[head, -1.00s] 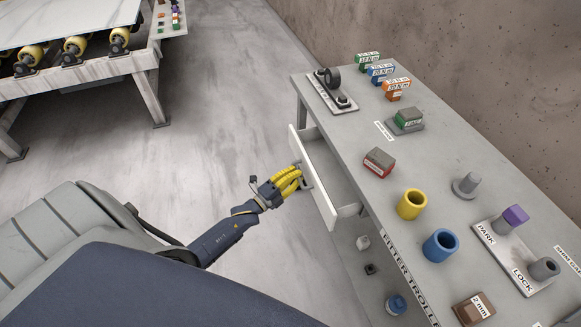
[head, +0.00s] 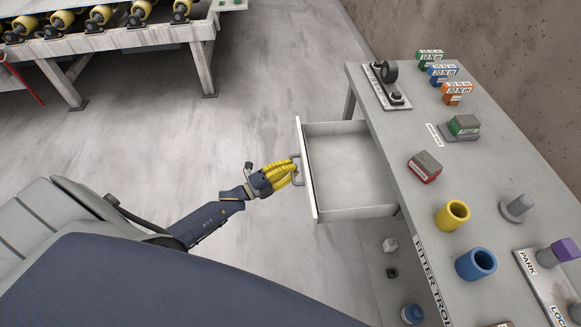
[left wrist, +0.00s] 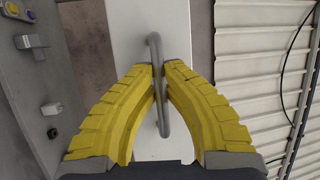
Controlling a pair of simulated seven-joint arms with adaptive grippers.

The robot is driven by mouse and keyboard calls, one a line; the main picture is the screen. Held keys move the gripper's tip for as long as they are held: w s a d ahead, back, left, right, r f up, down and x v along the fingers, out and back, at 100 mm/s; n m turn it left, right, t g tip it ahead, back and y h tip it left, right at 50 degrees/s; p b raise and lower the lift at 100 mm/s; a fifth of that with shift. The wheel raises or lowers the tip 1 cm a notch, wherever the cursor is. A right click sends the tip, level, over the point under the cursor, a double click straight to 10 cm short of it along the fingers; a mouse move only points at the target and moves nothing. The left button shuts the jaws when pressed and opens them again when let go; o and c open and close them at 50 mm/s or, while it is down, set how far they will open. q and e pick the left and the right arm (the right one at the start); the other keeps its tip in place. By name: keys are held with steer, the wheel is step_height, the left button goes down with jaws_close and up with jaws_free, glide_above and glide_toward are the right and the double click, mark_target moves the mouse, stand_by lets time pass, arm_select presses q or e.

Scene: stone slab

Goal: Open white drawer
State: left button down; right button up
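The white drawer (head: 312,200) stands well out from the side of the grey trolley, and its inside looks empty. Its grey bar handle (head: 300,170) is on the front panel. My left gripper (head: 296,171) has yellow fingers and is at the handle. In the left wrist view the two yellow fingers (left wrist: 160,75) close around the grey handle bar (left wrist: 158,90), with the white drawer front (left wrist: 148,25) behind it. My right gripper is not in view.
The trolley top (head: 400,135) holds a red-grey block (head: 425,167), a yellow ring (head: 452,214), a blue ring (head: 476,264) and several labelled blocks. Small items sit on a lower shelf. A roller conveyor (head: 120,38) stands at the back left. The floor between is clear.

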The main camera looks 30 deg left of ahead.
arm_select(q)
steer(key=shift+w+a+r, duration=0.15)
steer(key=c, duration=1.5)
jaws_free()
steer(key=shift+o, duration=0.2)
steer(key=v, duration=1.2)
